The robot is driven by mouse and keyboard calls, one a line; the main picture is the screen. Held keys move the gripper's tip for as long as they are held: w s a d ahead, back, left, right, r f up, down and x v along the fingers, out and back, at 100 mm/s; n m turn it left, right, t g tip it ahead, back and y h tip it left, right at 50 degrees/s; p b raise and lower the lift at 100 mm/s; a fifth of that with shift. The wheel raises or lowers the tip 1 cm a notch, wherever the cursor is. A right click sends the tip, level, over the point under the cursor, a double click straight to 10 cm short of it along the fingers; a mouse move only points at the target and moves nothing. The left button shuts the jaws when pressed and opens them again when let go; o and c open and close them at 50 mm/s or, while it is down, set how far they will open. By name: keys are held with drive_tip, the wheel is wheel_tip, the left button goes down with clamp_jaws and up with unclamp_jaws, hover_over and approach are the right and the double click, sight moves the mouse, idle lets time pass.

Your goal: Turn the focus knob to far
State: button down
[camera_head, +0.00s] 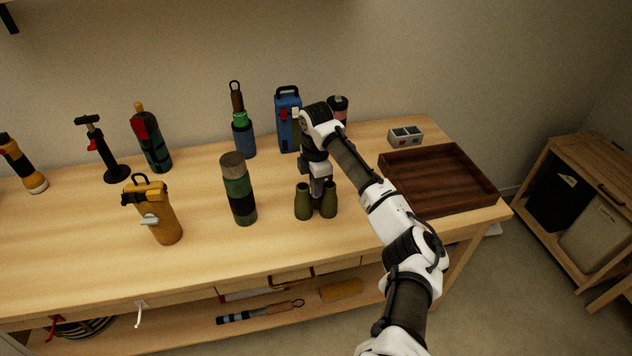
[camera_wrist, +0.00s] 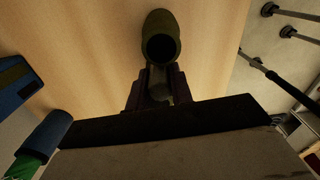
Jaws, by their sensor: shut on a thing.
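Green binoculars (camera_head: 303,204) stand upright on the wooden table, their two barrels side by side. My gripper (camera_head: 319,186) reaches down from above onto the middle of the binoculars, between the barrels. In the wrist view my gripper (camera_wrist: 158,92) has its two dark fingers shut on a small grey-green round part, which I take to be the focus knob (camera_wrist: 158,84). One olive barrel (camera_wrist: 161,22) with a dark round opening shows just beyond the fingertips. The fingers hide part of the knob, and no near or far mark can be read.
A green flask (camera_head: 238,190) stands left of the binoculars, and a blue case (camera_head: 287,125) stands behind them. A brown tray (camera_head: 395,201) lies to the right, under my arm. The table's front edge is close in front of the binoculars.

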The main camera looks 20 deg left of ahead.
drive_tip(key=m+p, duration=0.1)
drive_tip(key=m, duration=0.4)
drive_tip(key=shift+m, duration=0.3)
idle(0.4)
drive_tip(key=c, duration=1.2)
unclamp_jaws()
drive_tip(key=shift+c, duration=0.2)
wheel_tip(320, 180, up, 14)
drive_tip(key=shift+b, duration=0.3)
drive_tip(key=shift+a+f, duration=0.1)
